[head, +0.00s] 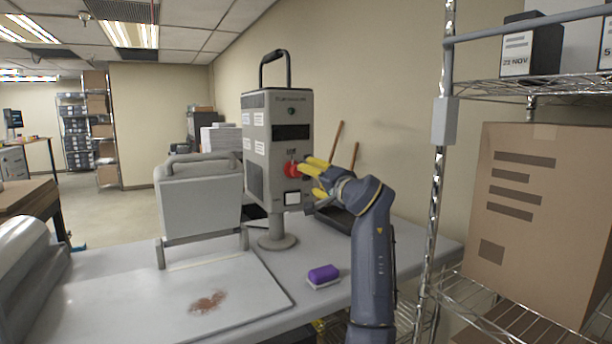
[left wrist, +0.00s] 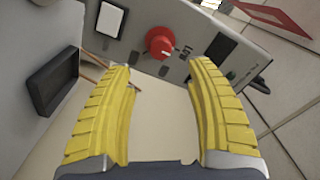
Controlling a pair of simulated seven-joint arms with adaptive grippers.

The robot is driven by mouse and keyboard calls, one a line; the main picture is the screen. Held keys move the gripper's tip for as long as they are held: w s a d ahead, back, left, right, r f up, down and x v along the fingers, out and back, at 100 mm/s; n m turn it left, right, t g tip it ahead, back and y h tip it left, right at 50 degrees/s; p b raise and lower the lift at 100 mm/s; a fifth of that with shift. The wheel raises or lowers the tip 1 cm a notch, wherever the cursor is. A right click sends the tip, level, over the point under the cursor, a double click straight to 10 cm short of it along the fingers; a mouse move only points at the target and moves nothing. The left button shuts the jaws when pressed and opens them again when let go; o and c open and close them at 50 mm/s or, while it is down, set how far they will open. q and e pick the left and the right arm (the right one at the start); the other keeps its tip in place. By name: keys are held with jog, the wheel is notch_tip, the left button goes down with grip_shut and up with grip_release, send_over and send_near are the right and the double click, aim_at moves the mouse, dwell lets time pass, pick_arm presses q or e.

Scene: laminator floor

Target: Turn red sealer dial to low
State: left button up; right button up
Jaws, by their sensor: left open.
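The red dial (head: 291,170) is on the front of the grey sealer box (head: 256,150), below a dark display window. My left gripper (head: 308,174) has yellow fingers and is close in front of the dial. In the left wrist view the fingers (left wrist: 160,68) are apart, with nothing between them, and the dial lies ahead of the gap. I cannot tell which setting the dial points to. My right gripper is not in view.
The sealer stands on a grey table (head: 330,262). A purple-topped eraser (head: 323,275) lies near the front. A white board (head: 150,305) with a brown smear lies to the left. A wire rack with a cardboard box (head: 535,220) stands at the right.

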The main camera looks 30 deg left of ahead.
pick_arm(q)
jog(key=shift+v, duration=1.15)
